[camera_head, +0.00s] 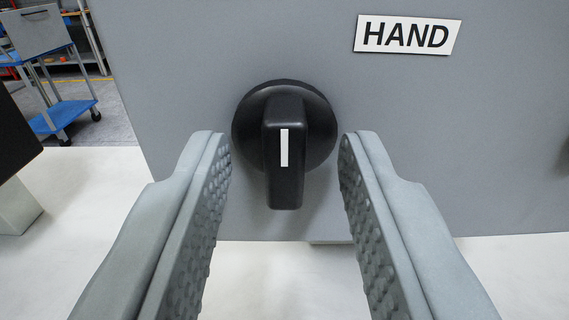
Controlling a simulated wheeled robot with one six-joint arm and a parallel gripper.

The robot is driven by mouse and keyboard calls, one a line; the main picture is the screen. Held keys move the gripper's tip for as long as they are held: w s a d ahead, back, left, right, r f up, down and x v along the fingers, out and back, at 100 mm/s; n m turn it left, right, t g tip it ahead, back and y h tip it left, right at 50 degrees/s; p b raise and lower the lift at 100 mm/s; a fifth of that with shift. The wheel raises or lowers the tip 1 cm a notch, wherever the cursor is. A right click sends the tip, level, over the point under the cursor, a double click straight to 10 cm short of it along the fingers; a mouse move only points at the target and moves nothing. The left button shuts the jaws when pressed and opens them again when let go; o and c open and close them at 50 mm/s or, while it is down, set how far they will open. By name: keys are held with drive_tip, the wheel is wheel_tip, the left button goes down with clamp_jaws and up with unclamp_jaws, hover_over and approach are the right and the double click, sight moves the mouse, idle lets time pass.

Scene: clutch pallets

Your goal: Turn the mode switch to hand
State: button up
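The mode switch (285,188) is a black rotary knob on a round black base, mounted on a grey panel. Its grip bar stands upright, and the white mark on it is vertical. A white label reading HAND (407,35) is on the panel, up and to the right of the knob. My gripper (284,150) is open, with one grey studded finger on each side of the knob. A gap shows between each finger and the grip bar, so neither finger touches it.
The grey panel (180,60) fills most of the view above a white surface (90,210). A trolley with blue shelves (68,112) stands on the floor at the far left. A dark object (15,140) is at the left edge, and a dark part shows at the right edge.

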drive_tip(key=shift+c, duration=0.2)
clamp_jaws()
drive_tip(key=shift+m, duration=0.3)
drive_tip(key=m, duration=1.1)
drive_tip(key=shift+m, duration=0.3)
drive_tip(key=shift+o, duration=0.2)
unclamp_jaws()
